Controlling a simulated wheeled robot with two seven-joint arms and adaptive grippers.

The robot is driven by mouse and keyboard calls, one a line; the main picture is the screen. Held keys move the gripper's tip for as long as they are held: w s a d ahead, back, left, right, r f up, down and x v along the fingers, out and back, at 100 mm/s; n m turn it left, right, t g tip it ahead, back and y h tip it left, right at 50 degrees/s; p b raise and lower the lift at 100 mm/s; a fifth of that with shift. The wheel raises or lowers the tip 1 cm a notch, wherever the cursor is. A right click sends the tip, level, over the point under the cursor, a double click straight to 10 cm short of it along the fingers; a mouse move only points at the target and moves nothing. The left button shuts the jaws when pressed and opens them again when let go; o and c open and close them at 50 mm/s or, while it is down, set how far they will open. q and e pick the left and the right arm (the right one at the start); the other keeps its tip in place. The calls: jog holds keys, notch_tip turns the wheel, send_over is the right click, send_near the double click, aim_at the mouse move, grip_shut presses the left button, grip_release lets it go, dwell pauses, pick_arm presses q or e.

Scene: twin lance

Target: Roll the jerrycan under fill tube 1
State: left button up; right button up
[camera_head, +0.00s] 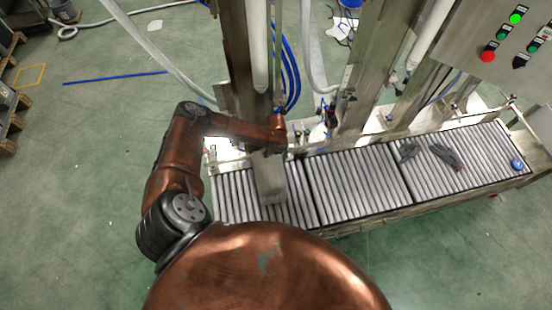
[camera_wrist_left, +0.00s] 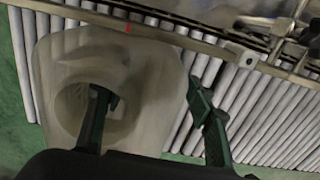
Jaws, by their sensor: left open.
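The jerrycan (camera_head: 271,182) is a pale, translucent container on the left section of the roller conveyor, partly hidden by my left arm in the head view. In the left wrist view the jerrycan (camera_wrist_left: 150,65) fills the left half, with a round hollow facing the camera. My left gripper (camera_head: 272,150) is over the jerrycan's far end. Its fingers (camera_wrist_left: 150,92) are spread. One finger overlaps the hollow and the other is beside the jerrycan's right side; I cannot tell whether they touch it. A pale vertical tube (camera_head: 257,45) hangs above the conveyor; its number is not readable.
The roller conveyor (camera_head: 355,185) runs right, its middle rollers clear. Dark grey objects (camera_head: 446,155) and a blue round item (camera_head: 517,164) lie on its right section. Steel posts (camera_head: 365,75) and hoses stand behind. A control box (camera_head: 505,45) is at upper right.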

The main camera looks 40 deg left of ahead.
pick_arm(q)
notch_tip(320, 180, up, 11)
jog(key=shift+r, duration=0.25)
jog(key=shift+d, duration=0.1)
